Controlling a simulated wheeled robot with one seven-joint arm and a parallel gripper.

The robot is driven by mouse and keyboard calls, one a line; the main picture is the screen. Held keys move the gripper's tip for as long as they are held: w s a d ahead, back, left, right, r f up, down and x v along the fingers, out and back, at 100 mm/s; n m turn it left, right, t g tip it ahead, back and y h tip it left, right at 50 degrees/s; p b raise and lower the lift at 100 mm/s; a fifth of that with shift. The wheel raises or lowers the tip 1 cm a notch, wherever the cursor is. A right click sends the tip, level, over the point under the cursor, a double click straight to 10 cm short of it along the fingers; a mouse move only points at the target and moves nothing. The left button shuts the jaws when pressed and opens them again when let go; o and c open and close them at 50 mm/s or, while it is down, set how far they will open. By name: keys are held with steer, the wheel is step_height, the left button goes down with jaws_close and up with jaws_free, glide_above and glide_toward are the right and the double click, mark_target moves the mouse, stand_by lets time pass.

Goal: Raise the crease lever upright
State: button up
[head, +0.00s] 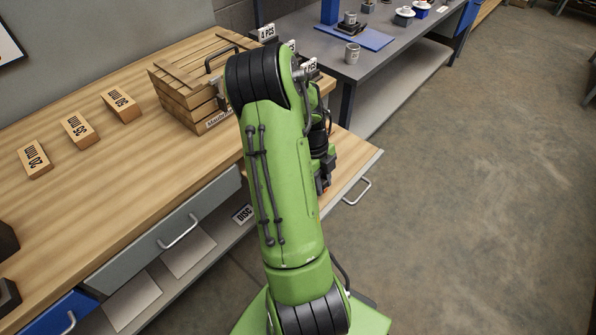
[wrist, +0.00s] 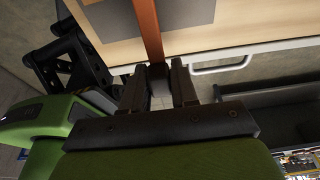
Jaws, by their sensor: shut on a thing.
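An orange-brown bar (wrist: 148,28), which looks like the crease lever, runs down from the top of the wrist view to my fingertips. My gripper (wrist: 158,75) is shut on its near end, one dark finger on each side. The bar lies over a pale wooden surface; its far end is out of the picture, so I cannot tell its full tilt. In the head view my green arm hides the lever and most of the gripper; only dark wrist parts show at its right side.
A pulled-out drawer (head: 352,160) with a metal handle (head: 358,192) lies beside my arm. A wooden crate (head: 186,85) and labelled blocks (head: 80,130) stand on the bench (head: 130,175). A grey table (head: 392,62) with cups stands behind. The floor at right is clear.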

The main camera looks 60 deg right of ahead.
steer(key=shift+p+v, duration=0.85)
steer(key=shift+v, duration=0.45)
steer(key=shift+w, duration=0.1)
steer(key=shift+w+p+v, duration=0.2)
steer(key=shift+p+v, duration=0.75)
steer(key=shift+v, duration=0.35)
steer(key=shift+d, duration=0.1)
steer(key=shift+w+d+r+p, duration=0.1)
steer(key=shift+w+r+p, duration=0.7)
steer(key=shift+r, duration=0.25)
